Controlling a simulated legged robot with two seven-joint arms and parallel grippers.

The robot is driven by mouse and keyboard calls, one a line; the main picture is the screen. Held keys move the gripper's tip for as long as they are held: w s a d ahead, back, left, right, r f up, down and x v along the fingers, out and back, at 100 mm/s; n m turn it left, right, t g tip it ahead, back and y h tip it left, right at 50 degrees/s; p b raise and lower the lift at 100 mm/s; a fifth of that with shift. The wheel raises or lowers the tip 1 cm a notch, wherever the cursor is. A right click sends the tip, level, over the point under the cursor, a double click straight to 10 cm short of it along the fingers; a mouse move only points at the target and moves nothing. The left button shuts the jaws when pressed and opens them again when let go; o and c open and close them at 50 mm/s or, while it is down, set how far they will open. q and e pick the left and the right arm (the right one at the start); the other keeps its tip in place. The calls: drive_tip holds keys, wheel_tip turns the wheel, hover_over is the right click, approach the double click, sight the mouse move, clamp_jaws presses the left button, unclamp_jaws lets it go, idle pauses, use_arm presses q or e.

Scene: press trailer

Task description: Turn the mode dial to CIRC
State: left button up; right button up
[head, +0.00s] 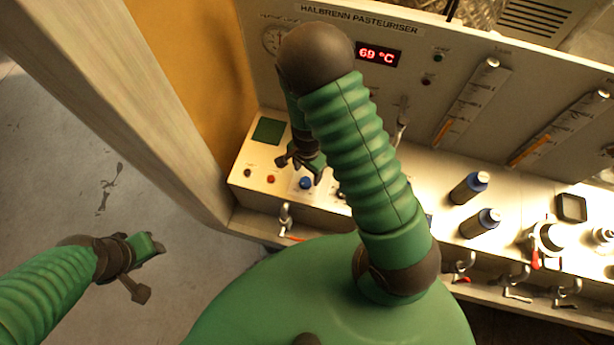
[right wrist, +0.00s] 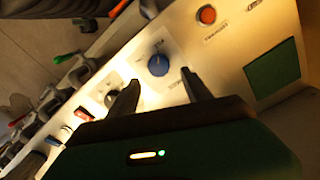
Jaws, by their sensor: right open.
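A blue dial (head: 306,183) sits on the pale control panel of the pasteuriser. It also shows in the right wrist view (right wrist: 158,65), with small markings around it that I cannot read. My right gripper (head: 301,168) is open and empty above the panel, close to the dial. In the right wrist view the dial appears just beyond and between the two fingertips (right wrist: 160,77), apart from them. My left gripper (head: 152,270) has its fingers spread and hangs over the floor at left, far from the panel.
An orange-red button (right wrist: 207,15) and a dark green square (right wrist: 272,75) lie on the same panel. Another knob (right wrist: 112,97) is beside the dial, partly behind a finger. A red display (head: 378,54) reads 69 °C.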

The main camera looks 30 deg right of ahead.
sight(305, 181)
drive_tip(key=f, duration=0.3)
drive_tip(key=shift+w+a+f, duration=0.15)
drive_tip(key=shift+w+a, duration=0.05)
drive_tip(key=shift+a, duration=0.2)
drive_tip(key=shift+s+a+f, duration=0.1)
drive_tip(key=shift+a+f, duration=0.1)
drive_tip(key=shift+f, duration=0.1)
drive_tip(key=shift+s+a, duration=0.15)
drive_tip(key=shift+s, duration=0.2)
drive_tip(key=shift+d+f, duration=0.1)
drive_tip(key=shift+d, duration=0.15)
drive_tip(key=shift+c, duration=0.5)
drive_tip(key=shift+w+d+f, duration=0.15)
drive_tip(key=shift+w+d, duration=0.05)
drive_tip(key=shift+d, duration=0.05)
drive_tip(key=c, duration=1)
use_arm(q)
drive_tip(key=shift+a+r, duration=0.2)
drive_tip(key=shift+a, duration=0.25)
use_arm(e)
drive_tip(key=shift+a, duration=0.15)
clamp_jaws()
